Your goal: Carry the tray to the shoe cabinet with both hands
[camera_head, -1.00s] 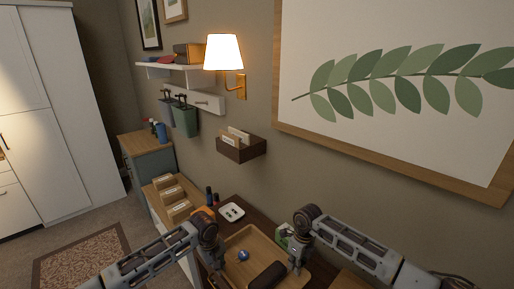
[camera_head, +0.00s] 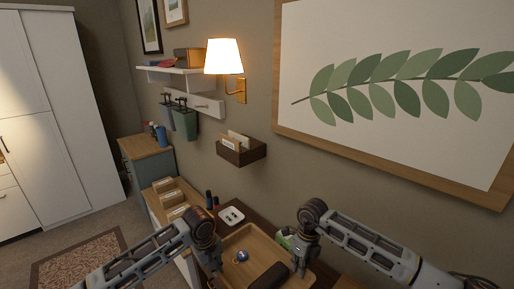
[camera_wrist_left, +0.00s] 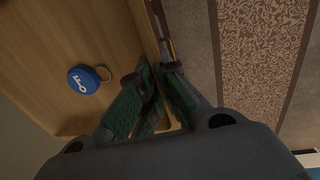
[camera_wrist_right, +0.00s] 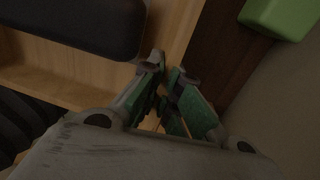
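The tray (camera_head: 262,236) is light wood with a raised rim, at the bottom centre of the head view. It holds a blue round key tag (camera_wrist_left: 83,79) with a ring and a dark case (camera_wrist_right: 75,22). My left gripper (camera_wrist_left: 152,74) is closed around its left rim. My right gripper (camera_wrist_right: 166,70) is closed around its right rim. I cannot tell whether the tray is clear of the surface below. A grey-blue cabinet (camera_head: 138,172) with a wooden top stands further back along the wall; I cannot tell if it is the shoe cabinet.
A low unit with several card boxes (camera_head: 172,196) and a small white dish (camera_head: 231,215) lie beyond the tray. A green object (camera_wrist_right: 280,15) is close to my right gripper. A wall box (camera_head: 240,152) hangs above. Floor with a rug (camera_head: 80,262) is open at left.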

